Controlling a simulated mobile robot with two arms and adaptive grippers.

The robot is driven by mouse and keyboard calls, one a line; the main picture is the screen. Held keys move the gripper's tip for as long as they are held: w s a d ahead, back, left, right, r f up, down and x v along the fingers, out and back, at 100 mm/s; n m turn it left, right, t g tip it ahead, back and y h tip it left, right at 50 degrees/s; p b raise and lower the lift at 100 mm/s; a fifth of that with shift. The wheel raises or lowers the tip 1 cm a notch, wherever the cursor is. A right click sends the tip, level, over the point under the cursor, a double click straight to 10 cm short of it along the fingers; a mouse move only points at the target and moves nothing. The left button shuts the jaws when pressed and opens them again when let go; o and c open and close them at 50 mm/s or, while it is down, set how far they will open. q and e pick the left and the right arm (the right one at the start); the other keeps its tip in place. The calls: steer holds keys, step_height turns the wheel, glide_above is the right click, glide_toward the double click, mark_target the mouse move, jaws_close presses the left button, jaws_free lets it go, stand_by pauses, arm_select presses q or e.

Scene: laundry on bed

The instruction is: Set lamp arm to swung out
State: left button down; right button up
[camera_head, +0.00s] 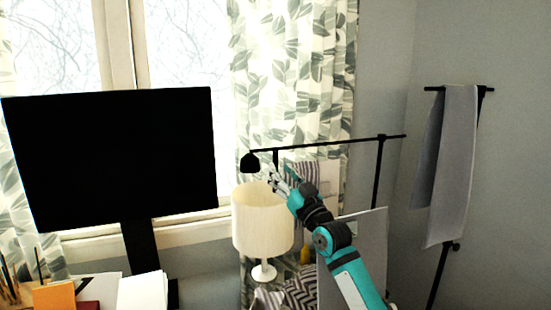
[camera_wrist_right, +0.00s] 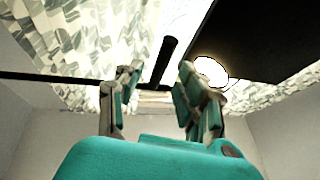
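The black lamp arm (camera_head: 325,145) runs level from a thin upright post (camera_head: 378,175) toward the left, ending in a small black lamp head (camera_head: 250,162). A short black peg (camera_head: 276,158) hangs from the arm near the head. My right gripper (camera_head: 274,181) is just below the peg, fingers pointing up-left. In the right wrist view the fingers (camera_wrist_right: 158,78) are apart, with the peg (camera_wrist_right: 166,60) showing between them; contact cannot be told. The lamp head's lit underside (camera_wrist_right: 210,71) shows beside the right finger. My left gripper is out of view.
A cream table lamp (camera_head: 262,222) stands directly below my right gripper, close to it. A black monitor (camera_head: 110,160) stands at left. A grey cloth (camera_head: 453,165) hangs on a black stand at right. Leaf-pattern curtains (camera_head: 292,70) hang behind the arm.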

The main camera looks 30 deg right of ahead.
mark_target(277, 166)
steer(key=x, duration=0.2)
steer(key=shift+w+r+p, duration=0.15)
steer(key=shift+w+p, duration=0.15)
steer(key=shift+w+d, duration=0.1)
steer(key=shift+w, duration=0.45)
steer(key=shift+r, duration=0.15)
jaws_close()
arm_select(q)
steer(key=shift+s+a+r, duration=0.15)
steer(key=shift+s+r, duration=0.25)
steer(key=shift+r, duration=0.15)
